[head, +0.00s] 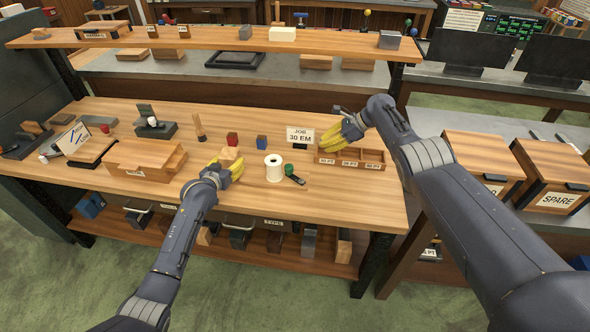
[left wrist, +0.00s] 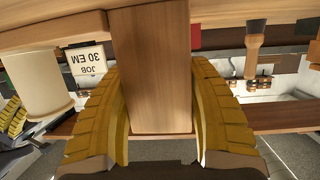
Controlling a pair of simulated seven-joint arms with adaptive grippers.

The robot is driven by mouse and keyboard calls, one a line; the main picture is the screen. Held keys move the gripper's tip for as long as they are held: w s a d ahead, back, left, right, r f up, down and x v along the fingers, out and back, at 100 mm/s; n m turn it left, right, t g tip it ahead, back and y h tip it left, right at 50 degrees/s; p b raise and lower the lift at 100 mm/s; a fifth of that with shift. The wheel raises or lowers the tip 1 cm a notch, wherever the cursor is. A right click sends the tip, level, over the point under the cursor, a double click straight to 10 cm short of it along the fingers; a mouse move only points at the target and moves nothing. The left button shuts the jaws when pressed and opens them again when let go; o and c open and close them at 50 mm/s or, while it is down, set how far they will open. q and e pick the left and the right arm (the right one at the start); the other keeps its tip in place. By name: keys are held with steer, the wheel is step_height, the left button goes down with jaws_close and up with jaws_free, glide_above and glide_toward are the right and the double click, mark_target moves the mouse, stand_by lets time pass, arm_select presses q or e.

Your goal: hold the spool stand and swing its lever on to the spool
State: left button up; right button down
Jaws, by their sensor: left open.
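The white spool (head: 274,166) stands upright on the wooden table. A dark lever-like piece with a green end (head: 292,174) lies just right of it; I cannot tell how the two are joined. My left gripper (head: 229,165) is open left of the spool, at a pale wooden block (head: 230,153). In the left wrist view the block (left wrist: 150,75) stands between the spread yellow fingers, and the spool (left wrist: 38,85) is at the left. Whether the block belongs to the spool stand is unclear. My right gripper (head: 331,139) is by the compartment tray, its grip unclear.
A card reading JOB 30 EM (head: 300,134) stands behind the spool. The compartment tray (head: 350,160) is to the right. Red (head: 232,138) and blue (head: 262,142) blocks stand behind my left gripper. A wooden box (head: 145,159) is at the left.

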arm_select(q)
steer(key=o, duration=1.2)
steer(key=shift+o, duration=0.2)
steer(key=shift+s, duration=0.15)
